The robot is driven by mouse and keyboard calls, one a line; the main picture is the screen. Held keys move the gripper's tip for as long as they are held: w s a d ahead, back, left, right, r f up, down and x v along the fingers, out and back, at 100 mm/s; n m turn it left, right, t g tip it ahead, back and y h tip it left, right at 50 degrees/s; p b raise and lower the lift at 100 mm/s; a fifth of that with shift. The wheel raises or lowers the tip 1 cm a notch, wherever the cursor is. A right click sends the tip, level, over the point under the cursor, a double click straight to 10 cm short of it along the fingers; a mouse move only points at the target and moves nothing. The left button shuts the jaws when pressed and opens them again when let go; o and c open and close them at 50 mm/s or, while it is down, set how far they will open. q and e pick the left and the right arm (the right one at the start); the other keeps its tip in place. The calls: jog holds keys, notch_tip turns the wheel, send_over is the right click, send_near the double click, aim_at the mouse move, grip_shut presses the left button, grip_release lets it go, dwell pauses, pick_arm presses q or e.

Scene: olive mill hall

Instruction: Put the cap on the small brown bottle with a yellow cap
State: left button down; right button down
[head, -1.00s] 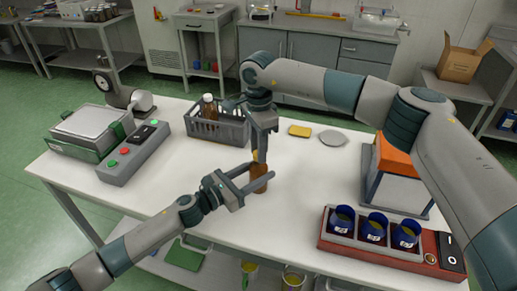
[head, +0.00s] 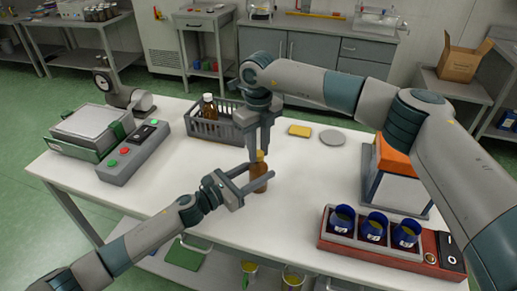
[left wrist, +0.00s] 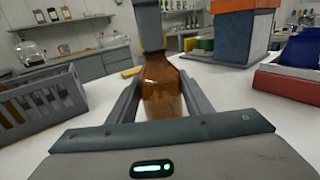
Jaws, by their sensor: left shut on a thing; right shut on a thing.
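The small brown bottle (head: 258,183) stands upright near the middle of the white table. My left gripper (head: 245,184) is shut around its body from the left. In the left wrist view the bottle (left wrist: 160,88) sits between the two fingers. My right gripper (head: 259,148) points straight down over the bottle and is shut on the yellow cap (head: 260,156). The cap is at the bottle's mouth; whether it is threaded on cannot be told.
A grey crate (head: 221,131) with another brown bottle (head: 209,107) stands behind to the left. A yellow sponge-like block (head: 300,131) and grey disc (head: 332,138) lie behind. A red rack with blue cups (head: 330,245) is front right. A scale (head: 92,130) and button box (head: 132,155) stand left.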

jog(key=c, duration=1.4)
grip_release()
notch_tip(320, 180, up, 12)
pick_arm(q)
jog(key=c, duration=0.8)
grip_release()
jog(key=shift+c, duration=0.2)
